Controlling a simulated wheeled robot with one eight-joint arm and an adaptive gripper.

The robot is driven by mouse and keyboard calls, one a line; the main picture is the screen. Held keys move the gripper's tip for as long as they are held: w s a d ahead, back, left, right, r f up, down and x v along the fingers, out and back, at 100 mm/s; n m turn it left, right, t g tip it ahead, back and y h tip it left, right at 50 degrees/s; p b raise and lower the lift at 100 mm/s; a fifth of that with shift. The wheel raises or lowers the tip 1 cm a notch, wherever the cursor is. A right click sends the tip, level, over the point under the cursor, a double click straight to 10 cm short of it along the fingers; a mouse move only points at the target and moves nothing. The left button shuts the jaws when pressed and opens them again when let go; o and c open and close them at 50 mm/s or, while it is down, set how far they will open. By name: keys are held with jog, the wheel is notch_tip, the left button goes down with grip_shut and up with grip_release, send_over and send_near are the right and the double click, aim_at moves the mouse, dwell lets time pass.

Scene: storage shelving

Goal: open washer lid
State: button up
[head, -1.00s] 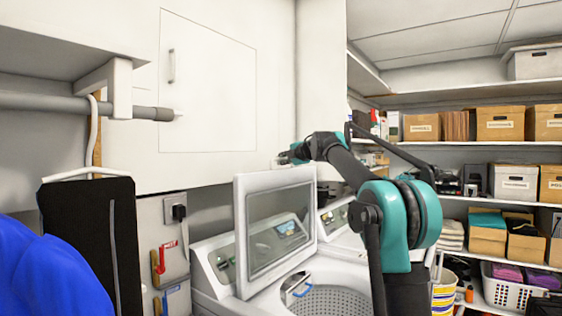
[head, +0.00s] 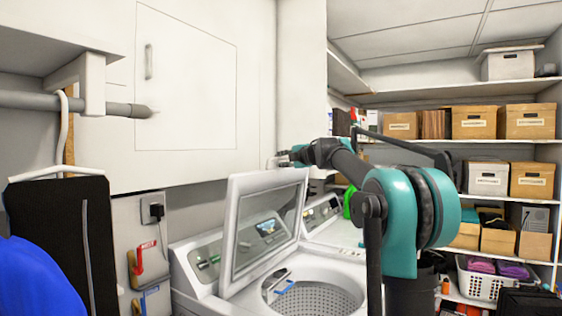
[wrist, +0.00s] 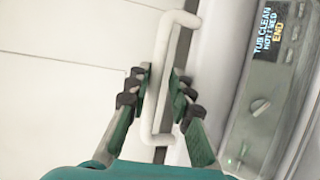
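The white washer (head: 335,266) stands at lower centre in the head view, its drum opening partly in sight. Its lid (head: 304,200), a white frame around a dark window, is raised and leans slightly toward the tub side. My gripper (head: 275,161) is beside the lid's upper edge in the head view, small and partly hidden. In the wrist view my gripper (wrist: 158,92) has its fingers on both sides of a white bar handle (wrist: 155,72). Gaps show beside the bar; contact cannot be told.
The washer's control panel (wrist: 270,85) is at right in the wrist view. White wall cabinets (head: 190,80) hang above. Shelves with boxes (head: 475,122) fill the right.

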jog(key=v, duration=1.2)
jog(key=shift+d, duration=0.1)
dwell(0.4)
